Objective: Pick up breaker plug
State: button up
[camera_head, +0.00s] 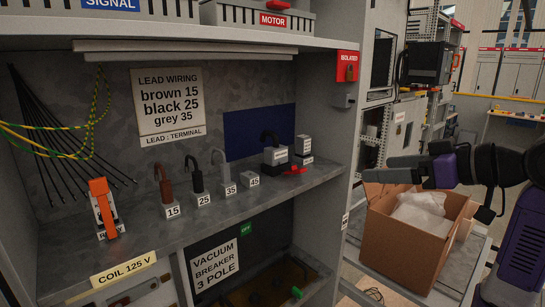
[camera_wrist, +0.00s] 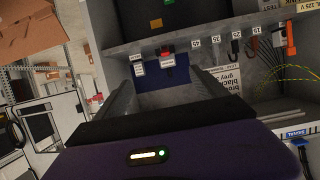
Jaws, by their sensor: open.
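A dark grey block with a black cable loop on top (camera_head: 275,155) stands on the shelf, near its right end. It looks like the breaker plug, but its small label is unreadable. In the wrist view, which is upside down, it appears as a small block (camera_wrist: 166,58) beyond my fingers. My gripper (camera_head: 368,169) is open and empty, in front of the cabinet's right side and well apart from the block. Its two grey fingers also show in the wrist view (camera_wrist: 165,88), with a gap between them.
A red lever (camera_head: 293,170) lies before the block, and a small grey block (camera_head: 303,146) stands right of it. Hooked leads (camera_head: 197,178) and an orange clamp (camera_head: 104,207) are further left. A cardboard box (camera_head: 408,238) stands below my gripper. The cabinet's side wall (camera_head: 333,85) edges the shelf.

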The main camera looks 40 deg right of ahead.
aim_at(275, 155)
jog(key=i+l, duration=0.1)
jog(key=i, duration=0.85)
